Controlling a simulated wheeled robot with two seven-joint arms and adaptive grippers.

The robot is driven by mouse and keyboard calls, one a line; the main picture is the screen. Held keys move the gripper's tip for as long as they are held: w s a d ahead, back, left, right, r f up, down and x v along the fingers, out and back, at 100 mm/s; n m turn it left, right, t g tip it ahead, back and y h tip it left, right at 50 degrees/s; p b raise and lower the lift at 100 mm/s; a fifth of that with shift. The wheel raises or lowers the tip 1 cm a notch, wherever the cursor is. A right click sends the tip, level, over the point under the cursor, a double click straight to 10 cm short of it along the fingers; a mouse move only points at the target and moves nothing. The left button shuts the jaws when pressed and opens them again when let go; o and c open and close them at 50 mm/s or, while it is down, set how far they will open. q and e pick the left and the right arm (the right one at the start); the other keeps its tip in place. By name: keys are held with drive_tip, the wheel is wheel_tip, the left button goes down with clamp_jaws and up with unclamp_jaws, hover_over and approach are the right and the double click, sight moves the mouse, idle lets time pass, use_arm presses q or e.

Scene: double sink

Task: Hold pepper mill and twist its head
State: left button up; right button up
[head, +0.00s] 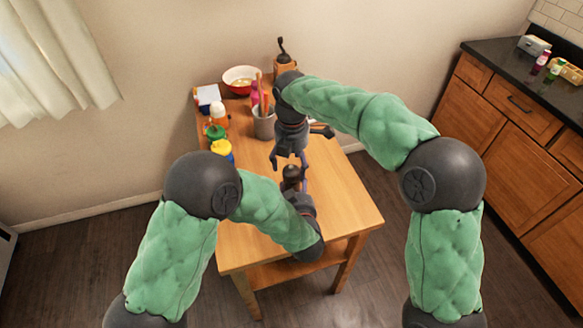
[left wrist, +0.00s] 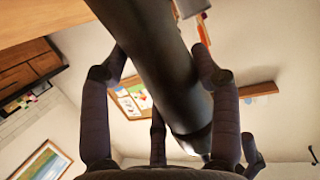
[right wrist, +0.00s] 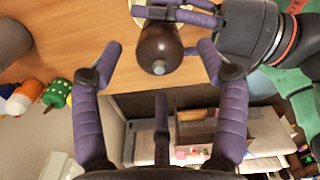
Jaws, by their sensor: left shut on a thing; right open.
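The dark brown pepper mill (head: 291,173) stands over the wooden table, mostly hidden by my grippers in the head view. My left gripper (head: 294,188) is shut on its body from the near side. In the left wrist view the mill (left wrist: 165,70) shows as a long dark cylinder between my left fingers. My right gripper (head: 290,160) points down just above the mill and is open. In the right wrist view the mill's round head (right wrist: 152,45), with a small metal knob, lies between the spread right fingertips (right wrist: 160,50). I cannot tell whether they touch it.
The table (head: 340,205) is clear at its front and right. A utensil crock (head: 263,124), a red-rimmed bowl (head: 241,80), a grinder with a crank (head: 285,66) and several bottles, including a yellow-topped one (head: 221,149), stand at the back and left.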

use_arm(q)
drive_tip(key=shift+f, duration=0.1)
use_arm(e)
drive_tip(key=shift+f, duration=1.35)
drive_tip(key=shift+c, duration=0.3)
drive_tip(key=c, duration=1.1)
